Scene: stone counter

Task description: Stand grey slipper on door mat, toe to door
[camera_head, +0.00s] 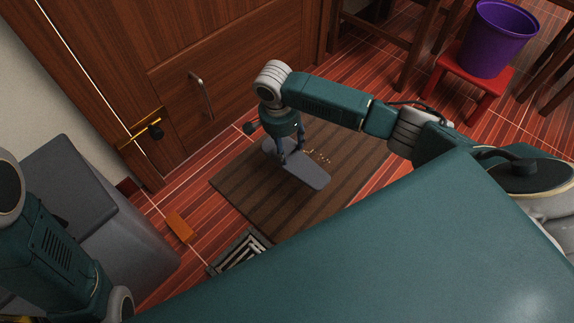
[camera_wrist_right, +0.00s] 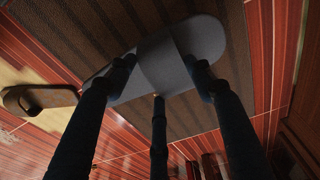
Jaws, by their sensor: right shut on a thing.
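The grey slipper (camera_head: 311,177) is over the brown striped door mat (camera_head: 238,187), its long axis running from upper left, toward the wooden door (camera_head: 235,60), to lower right. My right gripper (camera_head: 291,158) points down and is shut on the slipper. In the right wrist view the slipper (camera_wrist_right: 203,38) lies between the fingers (camera_wrist_right: 160,75), with a band across its middle. I cannot tell whether its sole touches the mat, or surely which end is the toe. My left arm shows at the left edge; its gripper is out of view.
Small gold marks (camera_head: 317,157) lie beside the slipper. An orange block (camera_head: 180,226) and a metal grate (camera_head: 238,252) are on the floor near the mat. A grey cabinet (camera_head: 100,205) stands left. A purple bucket (camera_head: 495,40) sits on a red stool (camera_head: 473,82).

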